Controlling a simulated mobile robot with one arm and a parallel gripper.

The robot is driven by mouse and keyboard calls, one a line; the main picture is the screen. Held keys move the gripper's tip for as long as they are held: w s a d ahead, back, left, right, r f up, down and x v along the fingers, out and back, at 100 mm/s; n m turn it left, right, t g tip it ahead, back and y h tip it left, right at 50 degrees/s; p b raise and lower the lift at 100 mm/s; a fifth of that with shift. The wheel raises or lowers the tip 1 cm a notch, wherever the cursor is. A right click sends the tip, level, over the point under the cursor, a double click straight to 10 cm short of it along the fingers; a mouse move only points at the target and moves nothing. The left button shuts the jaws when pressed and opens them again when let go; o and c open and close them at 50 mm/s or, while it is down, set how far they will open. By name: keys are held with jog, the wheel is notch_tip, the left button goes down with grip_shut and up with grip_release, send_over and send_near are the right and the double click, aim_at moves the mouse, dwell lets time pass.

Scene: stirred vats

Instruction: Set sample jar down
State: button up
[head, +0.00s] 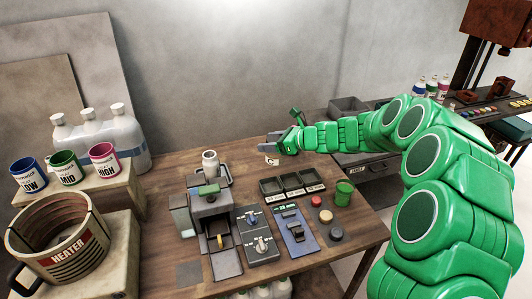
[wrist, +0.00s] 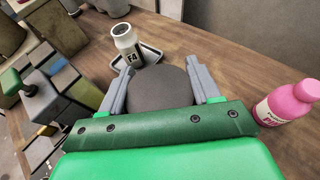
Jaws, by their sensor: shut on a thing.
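My gripper (head: 268,145) reaches in from the right over the back of the wooden table. In the wrist view its two grey fingers (wrist: 163,88) stand on either side of a broad dark round top, taken as the sample jar (wrist: 160,92). A small white patch with a dark mark shows below the fingers in the head view; I cannot tell whether it belongs to the jar. The fingers hide most of what is held, and I cannot tell whether it touches the table.
That white jar (head: 210,162) stands behind a grey machine (head: 211,210). A pink bottle (wrist: 288,101) stands right of my gripper in the wrist view. Bare wood (head: 248,148) lies left of my gripper.

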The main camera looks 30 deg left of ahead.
jog(key=shift+w+a+f, duration=0.9)
jog(key=shift+w+f, duration=0.25)
jog(key=shift+f, duration=0.6)
jog(key=shift+w+a+f, duration=0.85)
jog(key=shift+w+f, duration=0.3)
jog(key=shift+f, duration=0.65)
jog(key=shift+w+a+f, duration=0.9)
jog(key=shift+w+f, duration=0.25)
jog(key=shift+f, duration=0.6)
jog(key=o, duration=1.1)
jog(key=v, duration=1.2)
jog(key=shift+d, duration=0.1)
